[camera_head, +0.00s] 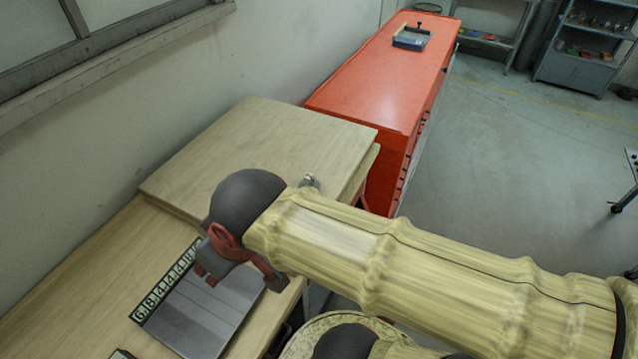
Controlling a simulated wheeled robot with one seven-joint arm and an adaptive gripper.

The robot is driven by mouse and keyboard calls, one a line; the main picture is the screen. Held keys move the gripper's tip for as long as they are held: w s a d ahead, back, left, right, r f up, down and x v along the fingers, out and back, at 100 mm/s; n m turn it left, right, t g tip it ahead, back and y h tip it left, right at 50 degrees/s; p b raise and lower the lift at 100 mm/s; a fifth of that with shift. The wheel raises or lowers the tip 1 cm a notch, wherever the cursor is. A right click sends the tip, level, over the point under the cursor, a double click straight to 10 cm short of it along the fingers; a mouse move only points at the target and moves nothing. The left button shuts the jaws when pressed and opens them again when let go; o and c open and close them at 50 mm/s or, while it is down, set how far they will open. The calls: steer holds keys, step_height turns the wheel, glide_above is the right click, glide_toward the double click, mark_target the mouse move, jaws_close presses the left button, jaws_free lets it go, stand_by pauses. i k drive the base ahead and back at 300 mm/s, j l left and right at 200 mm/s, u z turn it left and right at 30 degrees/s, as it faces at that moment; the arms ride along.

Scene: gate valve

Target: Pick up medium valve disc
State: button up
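I cannot make out a medium valve disc for certain. A small grey metallic thing (310,182) sits on the raised wooden board, just behind my arm and partly hidden by it; I cannot tell what it is. Nothing shows between the fingers. My arm hides part of the table and board edge.
The raised wooden board (240,140) stands behind my gripper on the wooden table (70,290). A grey panel (205,315) with a strip of lettered tiles (165,285) lies below. A red cabinet (375,75) carries a blue-grey box (410,39). Shelves (585,45) stand far right; the floor between is open.

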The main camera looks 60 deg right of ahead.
mark_target(309, 181)
steer(key=z, duration=2.15)
steer(key=j, duration=0.1)
